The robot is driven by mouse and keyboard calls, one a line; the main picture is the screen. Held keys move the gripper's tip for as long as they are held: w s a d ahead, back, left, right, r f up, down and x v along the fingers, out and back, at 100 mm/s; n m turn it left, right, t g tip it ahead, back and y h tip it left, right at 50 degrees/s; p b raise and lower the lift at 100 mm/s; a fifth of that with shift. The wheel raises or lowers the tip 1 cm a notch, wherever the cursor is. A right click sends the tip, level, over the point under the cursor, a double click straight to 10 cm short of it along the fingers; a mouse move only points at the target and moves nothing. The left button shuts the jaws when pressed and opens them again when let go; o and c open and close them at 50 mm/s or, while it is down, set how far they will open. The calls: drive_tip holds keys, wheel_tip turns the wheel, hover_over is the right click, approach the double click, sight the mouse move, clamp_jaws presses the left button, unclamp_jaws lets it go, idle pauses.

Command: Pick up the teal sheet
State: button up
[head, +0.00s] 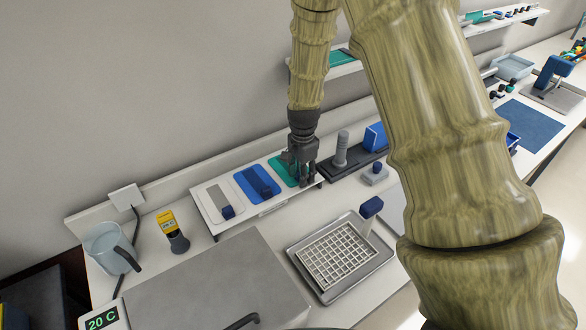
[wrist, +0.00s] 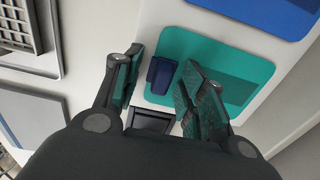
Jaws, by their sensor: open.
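The teal sheet (head: 279,165) lies flat on a raised white rack, to the right of a blue sheet (head: 249,183) and a white sheet (head: 213,201). In the wrist view the teal sheet (wrist: 240,68) carries a small dark blue block (wrist: 161,75) near one end. My gripper (head: 307,183) is over the teal sheet and hides much of it in the head view. In the wrist view my gripper (wrist: 162,65) is open, with the block between its two fingers. There appears to be a gap on each side of the block.
A dark tray (head: 350,160) with a grey post and a blue box stands right of the rack. A metal tray with a white grid (head: 338,256) is in front. A yellow meter (head: 173,231) and a clear jug (head: 106,245) stand to the left. The wall runs behind.

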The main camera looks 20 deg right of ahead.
drive_tip(key=shift+f, duration=0.1)
drive_tip(key=shift+w, duration=0.1)
drive_tip(key=shift+c, duration=0.6)
clamp_jaws()
